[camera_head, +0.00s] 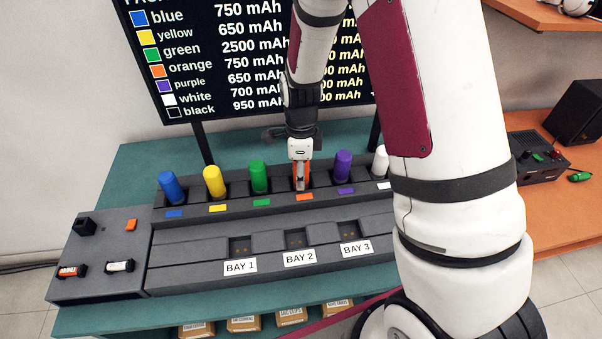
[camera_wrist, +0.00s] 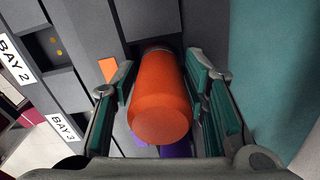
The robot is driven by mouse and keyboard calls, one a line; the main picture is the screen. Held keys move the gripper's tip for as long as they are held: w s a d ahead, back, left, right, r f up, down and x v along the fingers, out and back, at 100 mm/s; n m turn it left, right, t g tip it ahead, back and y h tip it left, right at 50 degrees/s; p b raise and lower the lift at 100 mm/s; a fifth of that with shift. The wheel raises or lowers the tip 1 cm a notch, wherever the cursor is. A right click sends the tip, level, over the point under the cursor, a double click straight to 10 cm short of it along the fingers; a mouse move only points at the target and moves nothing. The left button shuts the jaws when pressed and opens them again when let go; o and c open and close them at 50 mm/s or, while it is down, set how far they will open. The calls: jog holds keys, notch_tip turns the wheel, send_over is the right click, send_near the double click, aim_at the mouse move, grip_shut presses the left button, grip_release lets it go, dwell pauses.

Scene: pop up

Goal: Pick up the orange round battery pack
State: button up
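The orange round battery pack (camera_head: 308,171) stands in its slot in the grey rack, behind an orange label. In the head view it is largely covered by my gripper (camera_head: 301,184), which points down over it. In the wrist view the orange pack (camera_wrist: 160,108) lies between the two fingers of my gripper (camera_wrist: 160,72), its end towards the camera. The fingers are spread to about its width, one on each side, with narrow gaps seeming to show beside the fingertips. Its lower end is hidden in the slot.
Green (camera_head: 258,177) and purple (camera_head: 342,167) packs stand on either side; yellow (camera_head: 214,182), blue (camera_head: 171,189) and white (camera_head: 380,162) ones are farther along. Empty bays labelled BAY 1 (camera_head: 240,266), BAY 2 and BAY 3 lie in front. A screen (camera_head: 235,60) stands behind.

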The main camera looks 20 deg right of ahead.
grip_shut()
jog(key=shift+r, duration=0.15)
